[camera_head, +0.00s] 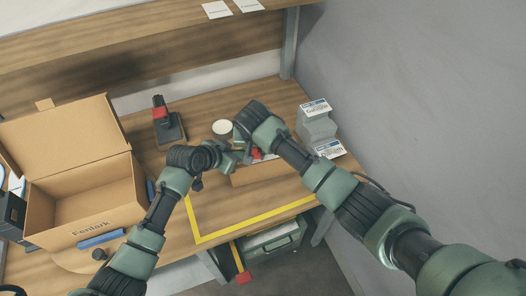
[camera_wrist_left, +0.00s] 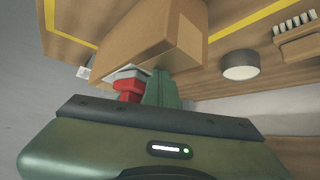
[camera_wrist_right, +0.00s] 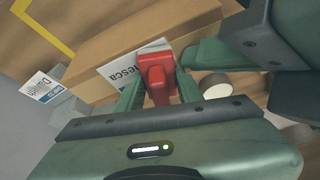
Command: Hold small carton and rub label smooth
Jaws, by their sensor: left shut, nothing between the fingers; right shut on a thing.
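The small brown carton (camera_head: 265,173) lies inside the yellow outline at the front right of the table. It also shows in the left wrist view (camera_wrist_left: 150,30) and the right wrist view (camera_wrist_right: 110,45). A white label (camera_wrist_right: 118,68) with dark print is on it, partly covered by a red tool (camera_wrist_right: 157,75). My right gripper (camera_wrist_right: 158,92) is shut on the red tool, which is at the label; firm contact cannot be told. My left gripper (camera_wrist_left: 163,85) is shut and empty, its fingertips close against the carton; whether they touch is unclear.
An open box (camera_head: 85,195) marked Fenlark stands at the left. A black and red device (camera_head: 168,122) and a round roll (camera_head: 222,127) lie behind the carton. Label stacks (camera_head: 315,122) stand at the right near the grey wall. Table inside the yellow tape (camera_head: 225,233) is clear in front.

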